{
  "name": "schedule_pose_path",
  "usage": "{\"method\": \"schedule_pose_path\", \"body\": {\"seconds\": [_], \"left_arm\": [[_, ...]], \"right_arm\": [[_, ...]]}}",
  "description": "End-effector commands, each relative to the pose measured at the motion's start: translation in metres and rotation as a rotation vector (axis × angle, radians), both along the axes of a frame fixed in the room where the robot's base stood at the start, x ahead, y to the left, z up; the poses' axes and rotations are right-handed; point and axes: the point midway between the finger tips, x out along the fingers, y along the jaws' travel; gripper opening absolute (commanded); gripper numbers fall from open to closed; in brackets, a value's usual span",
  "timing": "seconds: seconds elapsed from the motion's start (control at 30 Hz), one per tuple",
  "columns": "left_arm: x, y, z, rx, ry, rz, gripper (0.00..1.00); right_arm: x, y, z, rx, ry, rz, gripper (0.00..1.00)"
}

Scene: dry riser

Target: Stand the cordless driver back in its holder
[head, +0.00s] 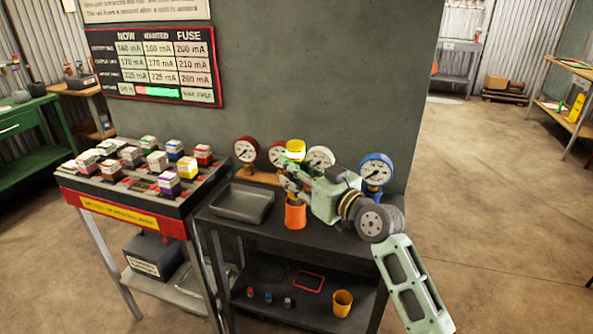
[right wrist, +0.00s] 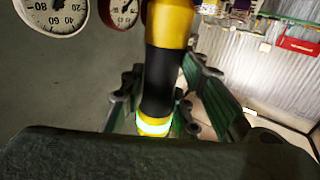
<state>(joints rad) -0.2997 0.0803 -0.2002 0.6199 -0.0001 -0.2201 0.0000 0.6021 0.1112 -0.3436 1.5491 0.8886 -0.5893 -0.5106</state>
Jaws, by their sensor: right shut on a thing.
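A yellow and black upright tool, which looks like the cordless driver, shows its bright yellow top (head: 295,148) in the head view. My right gripper (head: 292,183) is shut around its middle, above the black table. In the right wrist view the driver (right wrist: 165,80) stands between the green fingers, with a black grip and a glowing yellow band. An orange cup-like holder (head: 295,216) is directly below the gripper on the table top. I cannot tell whether the driver's lower end is inside it. My left gripper is not in view.
A grey tray (head: 241,203) lies left of the holder. Red gauges (head: 246,150) and a blue gauge (head: 376,170) stand behind, near the grey wall. A yellow cup (head: 342,303) is on the lower shelf. A fuse console (head: 140,180) stands to the left.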

Motion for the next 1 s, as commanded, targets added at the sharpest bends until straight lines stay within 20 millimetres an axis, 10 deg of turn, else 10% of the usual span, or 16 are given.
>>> {"method": "schedule_pose_path", "body": {"seconds": [1.0], "left_arm": [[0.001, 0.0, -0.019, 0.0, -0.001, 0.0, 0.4]], "right_arm": [[0.0, 0.0, -0.019, 0.001, -0.003, 0.0, 0.0]]}}
